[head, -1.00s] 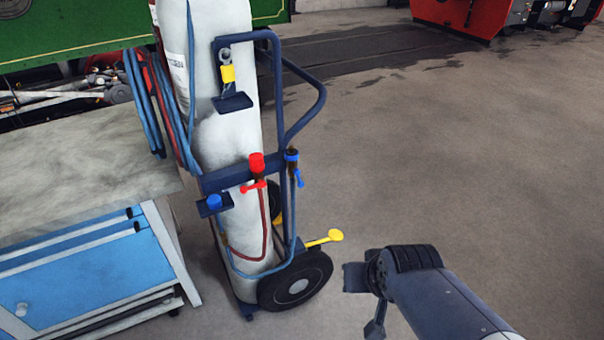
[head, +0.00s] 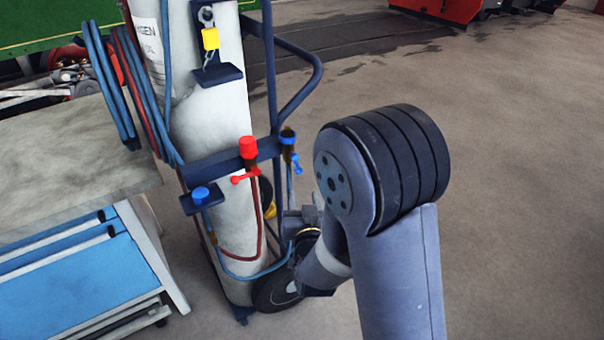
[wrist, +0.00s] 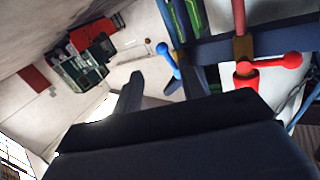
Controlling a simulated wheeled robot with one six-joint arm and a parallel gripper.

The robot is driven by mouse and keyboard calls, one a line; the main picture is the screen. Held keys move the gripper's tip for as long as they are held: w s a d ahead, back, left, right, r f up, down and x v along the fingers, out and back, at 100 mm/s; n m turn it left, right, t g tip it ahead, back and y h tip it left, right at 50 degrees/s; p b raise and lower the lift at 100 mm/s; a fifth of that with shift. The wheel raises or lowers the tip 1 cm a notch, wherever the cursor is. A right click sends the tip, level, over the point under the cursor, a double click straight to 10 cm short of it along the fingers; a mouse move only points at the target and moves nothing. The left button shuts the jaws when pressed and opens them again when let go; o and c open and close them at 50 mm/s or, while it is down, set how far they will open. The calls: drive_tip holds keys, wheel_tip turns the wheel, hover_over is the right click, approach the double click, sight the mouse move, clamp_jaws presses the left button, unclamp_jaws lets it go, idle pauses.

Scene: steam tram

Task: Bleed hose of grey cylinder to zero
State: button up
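The grey cylinder (head: 205,130) stands upright on a dark blue trolley (head: 215,160) in the head view. A red-capped torch valve (head: 248,148) with a red lever and a blue-topped valve (head: 288,138) with a blue lever hang at its crossbar. A blue knob (head: 201,194) sits on a small bracket to their left. My gripper (head: 300,215) is low beside the trolley, below the blue valve, partly hidden by my arm. In the wrist view, its fingers (wrist: 158,68) stand apart with nothing between them; the blue lever (wrist: 165,52) and red lever (wrist: 285,60) lie beyond.
Blue and red hoses (head: 120,75) hang coiled at the cylinder's left. A yellow padlock (head: 210,38) hangs above a bracket. A workbench (head: 70,160) stands at the left. The trolley wheel (head: 275,290) is close to my arm. The floor at right is clear.

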sight(299, 170)
drive_tip(key=shift+t, duration=0.5)
drive_tip(key=w, duration=0.3)
drive_tip(key=w+a+p, duration=0.1)
drive_tip(key=w, duration=0.7)
drive_tip(key=shift+a+f+p, duration=0.25)
drive_tip(key=shift+p, duration=0.15)
drive_tip(key=shift+c, duration=0.2)
clamp_jaws()
